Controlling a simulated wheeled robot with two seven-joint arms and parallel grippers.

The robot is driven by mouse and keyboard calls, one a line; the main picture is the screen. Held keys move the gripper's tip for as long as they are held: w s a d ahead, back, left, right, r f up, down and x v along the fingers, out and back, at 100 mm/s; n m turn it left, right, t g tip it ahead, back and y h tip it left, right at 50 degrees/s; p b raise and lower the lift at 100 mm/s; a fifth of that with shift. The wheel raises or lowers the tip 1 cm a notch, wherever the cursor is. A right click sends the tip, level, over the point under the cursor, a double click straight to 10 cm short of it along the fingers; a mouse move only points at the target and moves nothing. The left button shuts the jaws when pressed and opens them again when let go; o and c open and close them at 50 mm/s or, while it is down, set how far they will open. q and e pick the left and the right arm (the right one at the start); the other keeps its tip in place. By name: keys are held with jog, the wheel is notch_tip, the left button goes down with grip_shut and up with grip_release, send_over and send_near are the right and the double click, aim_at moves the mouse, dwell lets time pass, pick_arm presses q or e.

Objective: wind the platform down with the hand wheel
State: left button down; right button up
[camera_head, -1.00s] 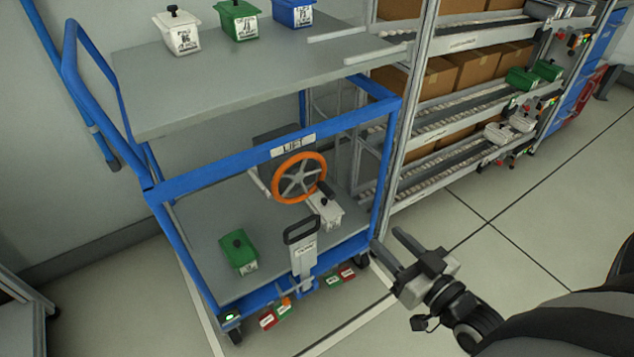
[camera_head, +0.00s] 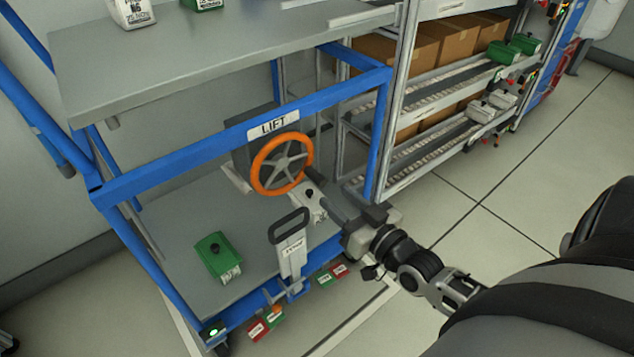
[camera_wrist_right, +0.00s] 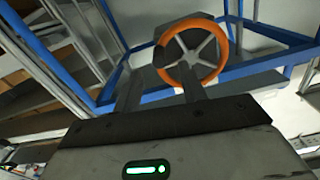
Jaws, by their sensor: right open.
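The orange hand wheel (camera_head: 282,164) with grey spokes is mounted below the LIFT label (camera_head: 273,127) on the blue lift frame. A dark handle (camera_head: 314,177) sticks out at the wheel's right side. The wheel also shows in the right wrist view (camera_wrist_right: 190,52), beyond the fingers. My right gripper (camera_head: 336,196) is open and empty, just right of and below the handle; no contact is visible. In the right wrist view its two fingers (camera_wrist_right: 160,88) are apart. The grey upper platform (camera_head: 200,65) stands high above the wheel. My left gripper is out of view.
A grey lower deck (camera_head: 180,270) holds a green lidded box (camera_head: 217,256) and a white one (camera_head: 309,203). An upright dark-handled lever (camera_head: 291,250) stands at its front edge. Roller shelves (camera_head: 430,110) with cartons stand right. Floor at right is open.

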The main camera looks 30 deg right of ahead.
aim_at(317, 181)
jog(key=w, duration=0.4)
jog(key=w+b, duration=0.1)
jog(key=w, duration=0.2)
jog(key=shift+a, duration=0.3)
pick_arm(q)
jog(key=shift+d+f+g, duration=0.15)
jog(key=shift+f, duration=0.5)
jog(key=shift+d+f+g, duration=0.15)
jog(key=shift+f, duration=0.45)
pick_arm(e)
jog(key=shift+w, duration=0.25)
grip_shut()
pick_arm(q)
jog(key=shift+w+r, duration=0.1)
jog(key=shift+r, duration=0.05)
